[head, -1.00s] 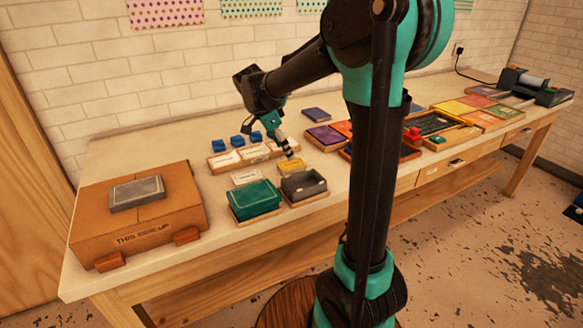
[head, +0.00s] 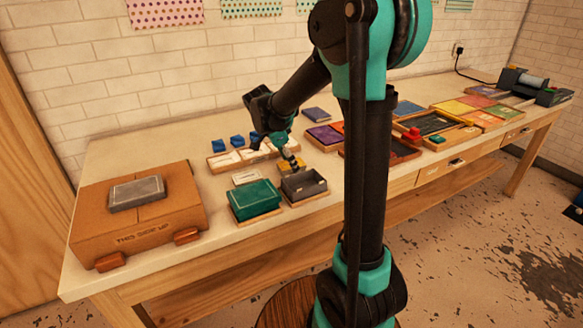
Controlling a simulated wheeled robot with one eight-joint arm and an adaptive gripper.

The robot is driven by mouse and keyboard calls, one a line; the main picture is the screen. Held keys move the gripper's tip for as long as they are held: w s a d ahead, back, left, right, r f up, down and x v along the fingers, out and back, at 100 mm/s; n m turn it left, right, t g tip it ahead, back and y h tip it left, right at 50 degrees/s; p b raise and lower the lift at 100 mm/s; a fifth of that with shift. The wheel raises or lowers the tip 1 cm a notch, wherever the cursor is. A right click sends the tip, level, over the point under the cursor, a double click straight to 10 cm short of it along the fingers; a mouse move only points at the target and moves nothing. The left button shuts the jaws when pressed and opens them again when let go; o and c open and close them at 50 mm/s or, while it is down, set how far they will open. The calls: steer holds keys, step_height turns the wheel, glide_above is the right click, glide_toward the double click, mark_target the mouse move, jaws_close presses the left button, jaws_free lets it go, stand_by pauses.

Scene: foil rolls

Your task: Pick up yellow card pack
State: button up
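The yellow card pack (head: 286,168) lies on the table behind the grey open box, partly hidden by my gripper. My gripper (head: 295,166) points down at the right part of the pack, with its fingertips at or just over it. The fingers are too small and overlapped to tell whether they are open or shut, or touching the pack.
A grey open box (head: 304,186) and a green box (head: 255,199) stand just in front. A white card pack (head: 246,176) lies to the left. White packs in a wooden tray (head: 219,168) and several blue pieces (head: 237,141) are behind. A cardboard box (head: 135,225) fills the left end.

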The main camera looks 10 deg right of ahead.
steer(key=shift+f, duration=0.2)
stand_by(0.3)
steer(key=shift+c, duration=0.2)
steer(key=c, duration=1.3)
steer(key=shift+o, duration=0.2)
